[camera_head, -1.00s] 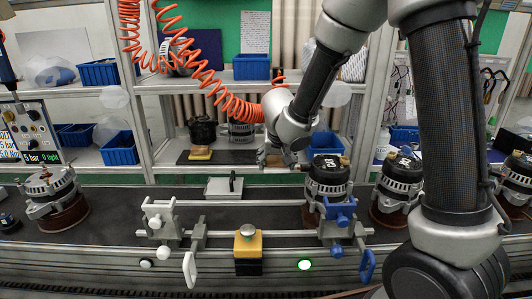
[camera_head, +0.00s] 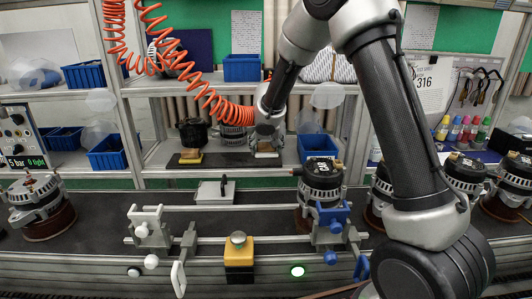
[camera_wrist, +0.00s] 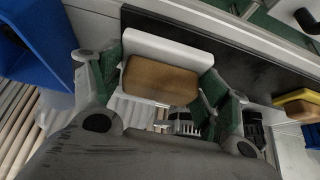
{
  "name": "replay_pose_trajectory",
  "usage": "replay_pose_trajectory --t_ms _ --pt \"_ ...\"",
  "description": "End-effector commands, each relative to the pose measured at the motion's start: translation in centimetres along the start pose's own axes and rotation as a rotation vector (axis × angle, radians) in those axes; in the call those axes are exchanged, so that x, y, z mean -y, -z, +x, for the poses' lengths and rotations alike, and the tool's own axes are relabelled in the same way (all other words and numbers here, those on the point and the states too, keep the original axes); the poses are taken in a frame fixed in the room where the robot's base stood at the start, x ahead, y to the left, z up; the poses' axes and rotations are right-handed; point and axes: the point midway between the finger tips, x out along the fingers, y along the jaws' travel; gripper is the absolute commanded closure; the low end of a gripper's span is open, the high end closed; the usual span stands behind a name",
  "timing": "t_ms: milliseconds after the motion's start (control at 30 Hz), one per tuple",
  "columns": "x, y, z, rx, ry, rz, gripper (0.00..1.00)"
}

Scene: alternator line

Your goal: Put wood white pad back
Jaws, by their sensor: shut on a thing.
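The wood white pad (camera_wrist: 160,80) has a brown wooden block on a white base. In the wrist view it sits between the two fingers of my gripper (camera_wrist: 164,88), which is shut on it. In the head view the pad (camera_head: 265,152) is at the right end of a dark mat (camera_head: 226,161) on the middle shelf, with my gripper (camera_head: 268,134) just above it. The mat's dark edge also shows behind the pad in the wrist view. I cannot tell whether the pad touches the mat.
A black pot (camera_head: 193,132) and a metal alternator part (camera_head: 232,134) stand behind the mat. A blue bin (camera_head: 318,147) is close on the right. Alternators and clamps line the conveyor in front.

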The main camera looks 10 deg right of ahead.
Motion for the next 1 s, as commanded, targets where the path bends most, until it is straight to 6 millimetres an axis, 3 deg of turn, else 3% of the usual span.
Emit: replay_pose_trajectory --t_ms 100,233,533,967,1000 --pt "0.1 1.8 1.1 -0.001 0.000 0.002 0.51" --pt "0.0 2.6 1.6 0.000 0.000 0.000 0.51" --pt "-0.1 1.1 4.2 0.001 -0.002 -0.002 0.51" --pt "0.0 0.8 4.8 0.001 0.000 -0.003 0.51" --pt "0.0 0.8 4.9 0.000 0.000 -0.001 0.23"
